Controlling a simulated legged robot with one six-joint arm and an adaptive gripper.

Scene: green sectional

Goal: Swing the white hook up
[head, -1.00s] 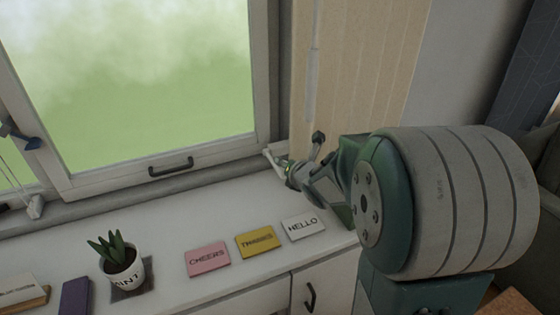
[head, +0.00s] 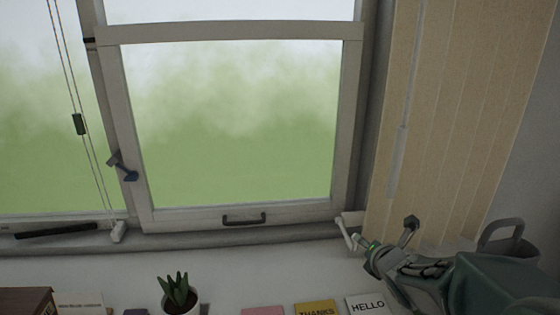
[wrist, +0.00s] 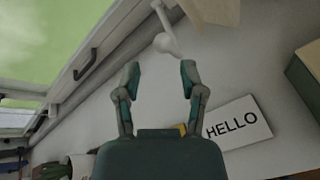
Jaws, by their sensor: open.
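The white hook (head: 345,234) is at the lower right corner of the window frame, by the edge of the blind, and hangs down at a slant. In the wrist view the hook (wrist: 166,42) lies just beyond my fingertips, roughly in line with the gap between them. My gripper (head: 390,235) is close to the right of the hook in the head view. In the wrist view my gripper (wrist: 160,78) is open, its two fingers spread with nothing between them. I cannot tell whether a finger touches the hook.
The window's dark handle (head: 244,219) is left of the hook. Below on the white counter are a potted plant (head: 178,294) and several cards, including a HELLO card (head: 367,304). A tan vertical blind (head: 450,120) hangs at right. A cord (head: 80,125) hangs at left.

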